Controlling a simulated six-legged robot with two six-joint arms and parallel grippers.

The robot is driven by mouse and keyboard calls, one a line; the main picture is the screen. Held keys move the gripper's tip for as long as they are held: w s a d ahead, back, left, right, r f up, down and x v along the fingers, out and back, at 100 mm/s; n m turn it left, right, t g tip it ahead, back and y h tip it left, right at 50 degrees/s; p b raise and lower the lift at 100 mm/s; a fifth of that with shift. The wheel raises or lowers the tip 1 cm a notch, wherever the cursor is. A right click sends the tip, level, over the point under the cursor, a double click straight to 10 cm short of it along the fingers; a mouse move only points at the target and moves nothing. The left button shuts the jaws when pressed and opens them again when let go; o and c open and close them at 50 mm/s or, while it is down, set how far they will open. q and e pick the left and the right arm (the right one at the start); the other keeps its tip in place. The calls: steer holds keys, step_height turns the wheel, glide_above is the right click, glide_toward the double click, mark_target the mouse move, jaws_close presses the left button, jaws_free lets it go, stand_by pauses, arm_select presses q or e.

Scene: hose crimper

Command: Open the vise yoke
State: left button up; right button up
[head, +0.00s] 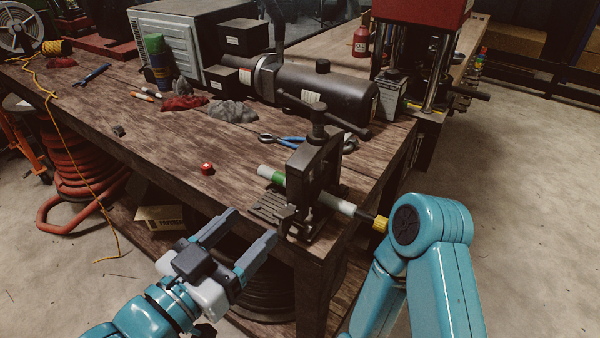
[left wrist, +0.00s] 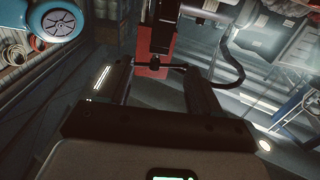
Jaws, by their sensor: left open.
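The vise (head: 312,172) is a dark metal block with an upright yoke and a T-handled screw on top, fixed at the table's near corner. A green and white hose piece (head: 300,190) passes through it, with a yellow end (head: 380,223) sticking out on the right. My left gripper (head: 245,228) is open and empty, to the left of and nearer than the vise. Its fingers point up toward the vise and touch nothing that I can see. In the left wrist view the two fingers (left wrist: 163,85) stand apart. My right gripper is out of view; only my right arm shows.
The wooden table (head: 150,130) holds a dark cylindrical machine (head: 320,90), blue-handled pliers (head: 285,140), grey and red rags, and a small red cap (head: 206,168). A red press (head: 420,12) stands at the back right. The table surface left of the vise is mostly clear.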

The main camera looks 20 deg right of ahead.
mark_target(294, 183)
arm_select(q)
steer(key=p+x, duration=0.2)
steer(key=x, duration=1.3)
steer(key=shift+w+d+p, duration=0.15)
steer(key=shift+w+p, duration=0.15)
steer(key=shift+w+d+f, duration=0.1)
steer(key=shift+w, duration=0.05)
jaws_close()
